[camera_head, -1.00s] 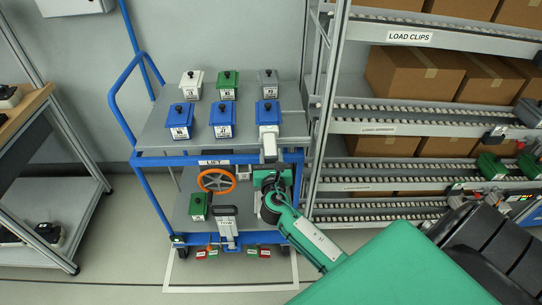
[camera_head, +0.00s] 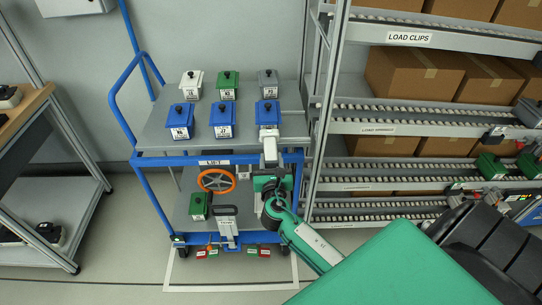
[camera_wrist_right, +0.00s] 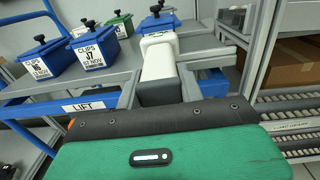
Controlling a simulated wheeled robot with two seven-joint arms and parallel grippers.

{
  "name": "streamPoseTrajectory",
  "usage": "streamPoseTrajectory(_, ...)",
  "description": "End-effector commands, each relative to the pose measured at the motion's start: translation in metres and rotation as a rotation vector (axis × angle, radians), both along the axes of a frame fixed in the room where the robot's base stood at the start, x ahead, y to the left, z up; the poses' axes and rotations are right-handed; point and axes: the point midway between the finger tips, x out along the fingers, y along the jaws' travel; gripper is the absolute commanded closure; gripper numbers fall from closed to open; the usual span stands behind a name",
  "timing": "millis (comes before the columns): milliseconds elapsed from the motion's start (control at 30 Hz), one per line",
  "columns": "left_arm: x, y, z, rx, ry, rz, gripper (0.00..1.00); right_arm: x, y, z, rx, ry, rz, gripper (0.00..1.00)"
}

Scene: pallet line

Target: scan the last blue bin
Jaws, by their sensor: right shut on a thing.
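Three blue bins with labels stand along the front of the cart's top deck: the left one (camera_head: 180,122), the middle one (camera_head: 222,120) and the right one (camera_head: 267,112). My right gripper (camera_head: 268,173) is shut on a white and grey hand scanner (camera_head: 269,148). The scanner points up at the front of the right blue bin, close to it; I cannot tell if they touch. In the right wrist view the scanner (camera_wrist_right: 158,62) hides most of that bin (camera_wrist_right: 160,22) and its label. My left gripper is not in view.
White (camera_head: 191,84), green (camera_head: 228,83) and grey (camera_head: 268,82) bins stand behind the blue ones. The cart's lower shelf holds an orange wheel (camera_head: 217,180) and a green bin (camera_head: 199,206). A roller rack with cartons (camera_head: 415,73) stands close on the right.

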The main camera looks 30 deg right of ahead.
Motion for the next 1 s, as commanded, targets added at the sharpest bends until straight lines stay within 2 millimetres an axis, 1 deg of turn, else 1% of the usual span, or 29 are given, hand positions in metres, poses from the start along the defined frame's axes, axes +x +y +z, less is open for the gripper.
streamPoseTrajectory(100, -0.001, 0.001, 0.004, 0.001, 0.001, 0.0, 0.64, -0.011, 0.007, 0.002, 0.0, 0.0, 0.0, 1.0)
streamPoseTrajectory(533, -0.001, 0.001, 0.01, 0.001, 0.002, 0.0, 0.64, -0.047, 0.028, 0.001, 0.001, -0.001, 0.0, 1.0)
streamPoseTrajectory(667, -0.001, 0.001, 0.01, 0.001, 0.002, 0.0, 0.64, -0.052, 0.031, 0.001, 0.001, -0.001, -0.001, 1.0)
streamPoseTrajectory(1000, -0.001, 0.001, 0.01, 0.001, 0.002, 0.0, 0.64, -0.052, 0.031, 0.001, 0.0, -0.001, 0.0, 1.0)
